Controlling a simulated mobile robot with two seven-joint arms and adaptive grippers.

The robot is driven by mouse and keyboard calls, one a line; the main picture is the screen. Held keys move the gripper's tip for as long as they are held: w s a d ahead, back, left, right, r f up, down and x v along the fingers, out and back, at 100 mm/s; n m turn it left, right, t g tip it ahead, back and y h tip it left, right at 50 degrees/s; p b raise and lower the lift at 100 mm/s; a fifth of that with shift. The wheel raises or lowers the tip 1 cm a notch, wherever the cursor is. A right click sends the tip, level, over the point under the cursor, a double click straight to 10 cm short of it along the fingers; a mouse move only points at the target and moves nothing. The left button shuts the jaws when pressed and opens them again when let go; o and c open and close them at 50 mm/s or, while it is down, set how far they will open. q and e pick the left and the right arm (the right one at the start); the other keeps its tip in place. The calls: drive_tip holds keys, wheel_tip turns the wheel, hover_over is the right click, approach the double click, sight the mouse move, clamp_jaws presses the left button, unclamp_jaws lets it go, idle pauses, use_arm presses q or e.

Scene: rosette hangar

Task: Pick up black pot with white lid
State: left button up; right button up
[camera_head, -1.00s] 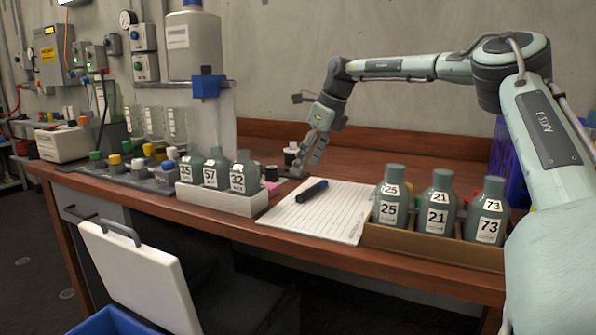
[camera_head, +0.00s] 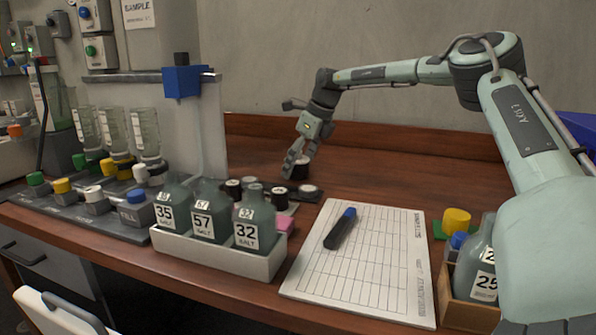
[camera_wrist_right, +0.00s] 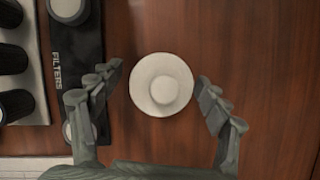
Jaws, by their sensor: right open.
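The black pot with white lid (camera_head: 301,168) stands on the wooden bench near the back, partly hidden by my right gripper (camera_head: 295,163) in the head view. In the right wrist view its round white lid (camera_wrist_right: 161,86) is seen from above, with a raised knob in the middle. My right gripper (camera_wrist_right: 158,74) is open, one finger on each side of the lid. Gaps show between the lid and both fingers, so nothing is held. My left gripper is not in view.
A dark strip marked FILTERS (camera_wrist_right: 64,62) with light-capped pieces lies left of the pot. A white rack (camera_head: 215,254) of numbered bottles stands in front. Bare bench lies right of the pot.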

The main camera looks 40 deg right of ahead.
drive_tip(key=c, duration=1.3)
drive_tip(key=shift+w+r, duration=0.1)
